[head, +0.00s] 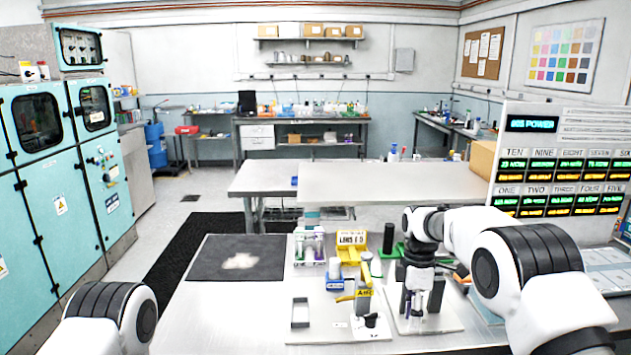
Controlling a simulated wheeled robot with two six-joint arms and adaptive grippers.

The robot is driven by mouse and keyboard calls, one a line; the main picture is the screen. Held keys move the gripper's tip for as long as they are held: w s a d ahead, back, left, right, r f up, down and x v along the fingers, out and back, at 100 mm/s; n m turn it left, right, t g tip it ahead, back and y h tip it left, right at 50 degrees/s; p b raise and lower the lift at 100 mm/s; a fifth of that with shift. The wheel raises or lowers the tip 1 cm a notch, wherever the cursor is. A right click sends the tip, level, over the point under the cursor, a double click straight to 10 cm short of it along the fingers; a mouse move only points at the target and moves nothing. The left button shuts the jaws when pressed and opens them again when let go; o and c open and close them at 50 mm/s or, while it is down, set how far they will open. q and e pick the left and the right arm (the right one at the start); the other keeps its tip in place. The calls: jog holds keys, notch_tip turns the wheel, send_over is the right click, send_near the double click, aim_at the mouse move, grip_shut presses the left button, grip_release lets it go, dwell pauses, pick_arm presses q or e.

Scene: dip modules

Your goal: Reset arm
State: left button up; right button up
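My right arm (530,260) comes in from the right and bends down at its wrist. My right gripper (420,303) points down over a white base plate (442,322) on the near table. Its dark fingers stand apart, and a small dark upright piece shows between or behind them. I cannot tell whether they touch it. My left arm (105,318) shows only as a white and black link at the bottom left; its gripper is out of view.
Left of the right gripper stand a yellow bin (352,245), a blue-and-white block (335,275) and a small rack (308,245). A dark mat (215,262) with a pale patch lies on the table's left. A display panel (560,150) rises at right.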

jog(key=s+d+f+m+g+b, duration=0.1)
jog(key=s+d+f+g, duration=0.1)
jog(key=s+f, duration=0.9)
jog(key=s+d+f+m+g, duration=0.1)
jog(key=s+f+m+g, duration=0.15)
jog(key=s+f, duration=0.85)
jog(key=s+d+f+m+t, duration=0.1)
jog(key=s+f+m+t, duration=0.3)
jog(key=s, duration=0.7)
jog(key=s+f+m, duration=0.3)
jog(key=s+m, duration=0.3)
jog(key=s, duration=0.5)
pick_arm(q)
jog(key=shift+w+f+b, duration=0.25)
jog(key=shift+w+f, duration=0.05)
jog(key=shift+f, duration=0.3)
jog(key=shift+w+f+b, duration=0.2)
jog(key=shift+w+f, duration=0.05)
jog(key=shift+f, duration=0.35)
pick_arm(e)
jog(key=w+m+t, duration=0.1)
jog(key=w, duration=0.1)
jog(key=w+m+t, duration=0.1)
jog(key=w+m, duration=0.1)
jog(key=shift+w+d+m+t, duration=0.1)
jog(key=shift+w+m+t, duration=0.15)
jog(key=shift+w+t, duration=0.1)
